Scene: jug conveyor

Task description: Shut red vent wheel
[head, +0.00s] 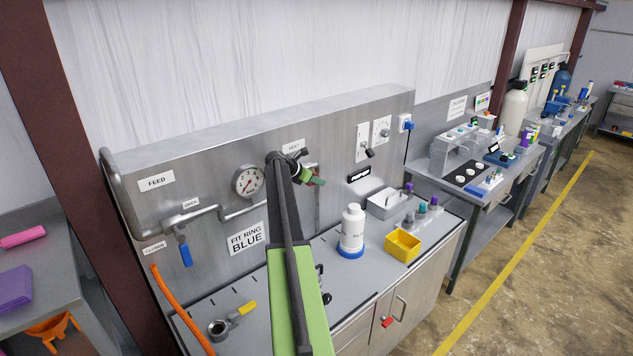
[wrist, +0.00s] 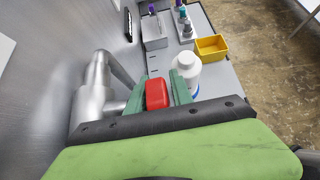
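The red vent wheel shows in the wrist view as a red rounded block (wrist: 157,93) between the two green fingers of my gripper (wrist: 159,84). It fills the gap, with a finger close against each side, so my gripper looks shut on it. A grey pipe fitting (wrist: 98,88) stands just left of the fingers. In the head view my gripper (head: 316,178) is at the steel panel (head: 215,150), below the VENT label (head: 293,147). Only a little red shows there; my arm and fingers hide most of the wheel and its pipe.
A pressure gauge (head: 248,182) and a blue-handled FEED-side valve (head: 184,250) are on the panel to the left. A white bottle with a blue ring (head: 352,232) and a yellow bin (head: 402,245) stand on the bench below right. An orange hose (head: 178,310) hangs front left.

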